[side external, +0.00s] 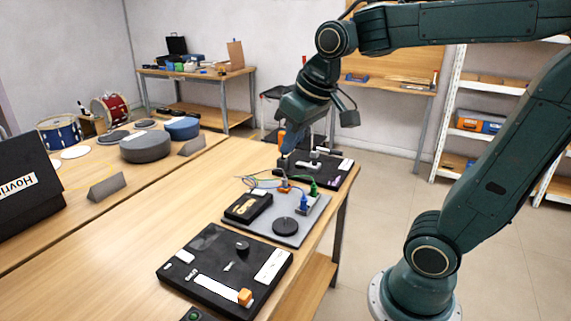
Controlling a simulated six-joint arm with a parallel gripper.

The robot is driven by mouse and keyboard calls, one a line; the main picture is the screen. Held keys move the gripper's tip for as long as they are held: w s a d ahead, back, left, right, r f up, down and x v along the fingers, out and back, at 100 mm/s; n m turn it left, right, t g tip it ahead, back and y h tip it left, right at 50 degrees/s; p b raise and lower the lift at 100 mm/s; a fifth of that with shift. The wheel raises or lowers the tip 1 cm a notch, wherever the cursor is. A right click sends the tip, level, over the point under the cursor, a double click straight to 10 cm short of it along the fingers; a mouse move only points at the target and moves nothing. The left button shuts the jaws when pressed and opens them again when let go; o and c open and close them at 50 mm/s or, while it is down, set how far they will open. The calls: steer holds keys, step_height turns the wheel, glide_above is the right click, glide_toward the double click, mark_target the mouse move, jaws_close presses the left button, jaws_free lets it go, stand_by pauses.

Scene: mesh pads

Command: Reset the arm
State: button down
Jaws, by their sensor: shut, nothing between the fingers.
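My dark green arm (495,190) reaches in from the right. Its gripper (285,150) points down above the far end of the near table, by the far dark board (338,172). The fingers are small in this view and partly hidden by the wrist. They are shut, and no object shows between them. I cannot tell the exact height of the fingertips above the board.
Drums (60,133), round grey pads (145,147) and a black panel (25,190) stand at left. Bare wood (130,240) is free.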

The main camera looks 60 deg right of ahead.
steer(key=s+a+f+n, duration=0.1)
steer(key=s+a+f, duration=0.2)
steer(key=s, duration=0.7)
steer(key=shift+s+a+t+y, duration=0.2)
steer(key=shift+t+y, duration=0.1)
steer(key=shift+t, duration=0.1)
